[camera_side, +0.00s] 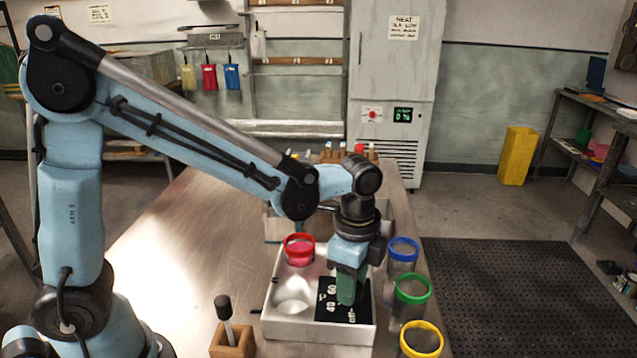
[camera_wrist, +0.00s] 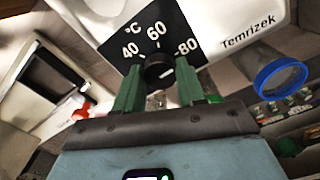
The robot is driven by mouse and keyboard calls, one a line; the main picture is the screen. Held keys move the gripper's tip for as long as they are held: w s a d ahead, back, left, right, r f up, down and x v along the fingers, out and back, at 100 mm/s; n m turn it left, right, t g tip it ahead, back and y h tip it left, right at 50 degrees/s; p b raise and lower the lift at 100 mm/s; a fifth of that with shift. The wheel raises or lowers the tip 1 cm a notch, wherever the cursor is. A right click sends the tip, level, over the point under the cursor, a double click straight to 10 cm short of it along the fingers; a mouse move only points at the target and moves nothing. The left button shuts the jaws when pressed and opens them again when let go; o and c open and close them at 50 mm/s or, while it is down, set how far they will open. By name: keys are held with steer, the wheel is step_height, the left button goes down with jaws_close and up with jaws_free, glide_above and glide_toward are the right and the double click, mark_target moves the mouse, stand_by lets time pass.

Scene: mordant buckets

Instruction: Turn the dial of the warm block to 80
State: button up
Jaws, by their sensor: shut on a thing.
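The warm block (camera_side: 318,333) is a white box on the metal table. Its black dial panel (camera_side: 328,312) is partly hidden behind my fingers in the side view. In the wrist view the panel (camera_wrist: 136,44) reads °C, 40, 60 and 80. The dial (camera_wrist: 158,70) is a round black knob below the 60. My gripper (camera_side: 350,296) points down at the panel. In the wrist view its green fingers (camera_wrist: 158,80) are shut on the dial, one on each side. I cannot tell which number the dial points to.
A red-rimmed bucket (camera_side: 299,249) sits in the block's back well; the front well (camera_side: 292,305) looks empty. Blue (camera_side: 403,249), green (camera_side: 413,289) and yellow (camera_side: 421,339) rimmed buckets stand close on the right. A wooden holder (camera_side: 232,342) with a black-topped stick is at front left.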

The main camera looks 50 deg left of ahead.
steer(key=shift+m, duration=0.3)
steer(key=o, duration=1.1)
steer(key=shift+c, duration=0.2)
step_height(320, 180, up, 12)
stand_by(0.4)
steer(key=s+a+f+n+t, duration=0.5)
steer(key=a+n, duration=0.6)
steer(key=n, duration=0.3)
steer(key=shift+s+t, duration=0.7)
steer(key=shift+t, duration=0.4)
